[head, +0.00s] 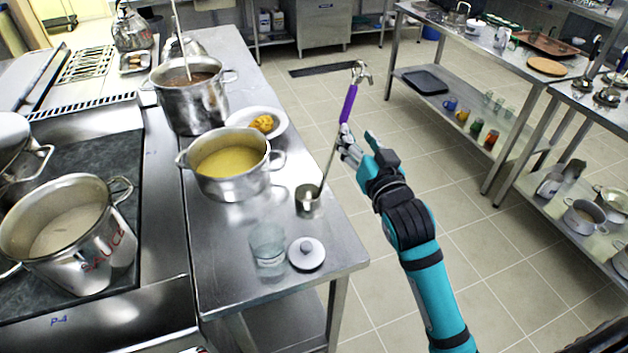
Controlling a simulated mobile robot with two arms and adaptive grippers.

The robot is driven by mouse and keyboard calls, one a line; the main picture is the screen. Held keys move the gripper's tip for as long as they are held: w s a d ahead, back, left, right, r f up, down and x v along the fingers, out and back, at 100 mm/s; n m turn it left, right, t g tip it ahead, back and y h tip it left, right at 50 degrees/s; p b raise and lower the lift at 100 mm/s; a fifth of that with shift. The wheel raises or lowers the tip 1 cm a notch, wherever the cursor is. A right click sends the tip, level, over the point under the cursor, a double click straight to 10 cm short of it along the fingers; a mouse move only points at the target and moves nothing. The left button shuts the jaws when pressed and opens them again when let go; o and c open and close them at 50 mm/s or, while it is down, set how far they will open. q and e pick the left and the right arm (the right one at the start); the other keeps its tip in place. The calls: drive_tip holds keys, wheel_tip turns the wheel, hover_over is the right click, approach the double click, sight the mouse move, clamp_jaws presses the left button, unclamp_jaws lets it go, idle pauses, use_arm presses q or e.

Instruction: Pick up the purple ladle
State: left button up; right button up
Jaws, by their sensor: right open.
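The purple ladle (348,103) stands tilted near the right edge of the steel table. Its purple handle is at the top with a metal hook above, and its thin metal shaft runs down to a small metal cup (307,201) on the table. I cannot tell whether this cup is the ladle's own bowl or a separate holder. My right gripper (357,143) is open at the lower end of the purple handle, its fingers overlapping the top of the shaft in the picture. I cannot tell whether they touch it. My left gripper is out of view.
On the steel table (225,290) stand a pot of yellow soup (232,165), a taller pot (190,92), a plate (274,122), a clear glass (267,246) and a white lid (306,254). A sauce pot (70,235) is on the stove. Open floor lies right of the table.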

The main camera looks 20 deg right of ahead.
sight(347, 117)
drive_tip(key=w, duration=0.4)
drive_tip(key=shift+w+d+p, duration=0.15)
drive_tip(key=shift+w+p, duration=0.05)
drive_tip(key=shift+p, duration=0.2)
drive_tip(key=w, duration=0.1)
drive_tip(key=w+p, duration=0.1)
drive_tip(key=w, duration=0.1)
drive_tip(key=w+p, duration=0.1)
drive_tip(key=w, duration=0.1)
drive_tip(key=shift+w+d, duration=0.1)
drive_tip(key=shift+d, duration=0.3)
clamp_jaws()
